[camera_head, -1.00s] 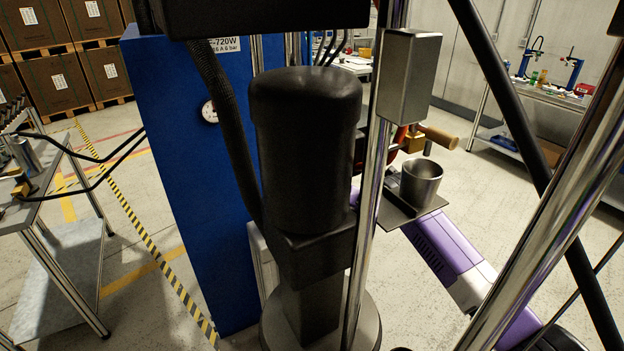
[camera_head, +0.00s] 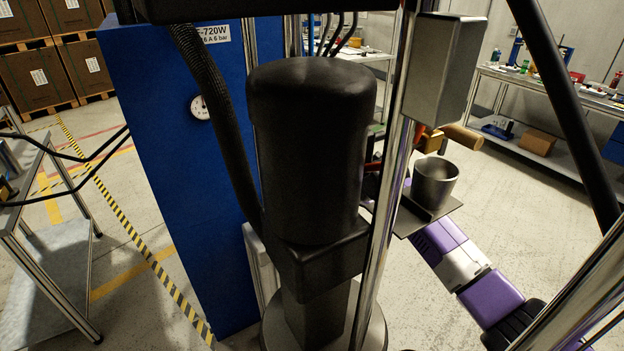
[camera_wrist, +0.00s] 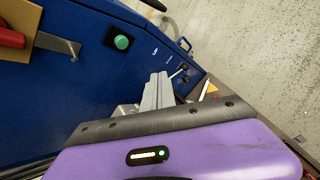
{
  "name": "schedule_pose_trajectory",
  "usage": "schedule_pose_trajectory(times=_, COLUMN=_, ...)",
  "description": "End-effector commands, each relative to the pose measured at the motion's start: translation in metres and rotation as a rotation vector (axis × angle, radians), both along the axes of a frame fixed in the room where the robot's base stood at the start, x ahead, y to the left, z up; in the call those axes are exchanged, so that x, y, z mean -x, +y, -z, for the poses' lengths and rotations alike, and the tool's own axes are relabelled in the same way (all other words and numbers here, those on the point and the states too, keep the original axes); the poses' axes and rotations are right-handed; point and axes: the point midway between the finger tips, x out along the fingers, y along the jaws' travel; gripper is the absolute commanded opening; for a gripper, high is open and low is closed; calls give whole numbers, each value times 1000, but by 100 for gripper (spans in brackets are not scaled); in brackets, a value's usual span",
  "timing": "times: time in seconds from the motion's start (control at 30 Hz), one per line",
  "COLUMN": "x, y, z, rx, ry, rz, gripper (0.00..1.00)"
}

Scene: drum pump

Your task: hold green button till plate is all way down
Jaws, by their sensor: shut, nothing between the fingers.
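The green button (camera_wrist: 121,42) sits on a dark plate on the blue cabinet, upper left in the wrist view. My gripper (camera_wrist: 162,78) appears there as grey fingers closed together, below and right of the button and apart from it. In the head view I do not make out the gripper or the button. The blue cabinet (camera_head: 185,180) stands behind the pump's black cylinder (camera_head: 308,150). A round grey disc (camera_head: 372,332) shows under the column and may be the plate. Its lower part is cut off, so its height is unclear.
Chrome posts (camera_head: 385,210) and a dark slanted bar (camera_head: 570,110) stand close in front. A steel cup (camera_head: 434,182) sits on a small bracket at the right. A small lever (camera_wrist: 178,73) shows beside my fingers. Open floor lies right of the cabinet.

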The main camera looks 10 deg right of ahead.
Motion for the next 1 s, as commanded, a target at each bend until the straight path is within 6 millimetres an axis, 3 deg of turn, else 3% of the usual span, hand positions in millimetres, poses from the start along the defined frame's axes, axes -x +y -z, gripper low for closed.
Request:
schedule_pose_trajectory(times=0.5, x=-60, y=20, z=6, rx=1, ry=-1, rz=0, gripper=0)
schedule_pose_trajectory(times=1.0, x=-77, y=26, z=0, rx=-2, ry=1, rz=0, gripper=0)
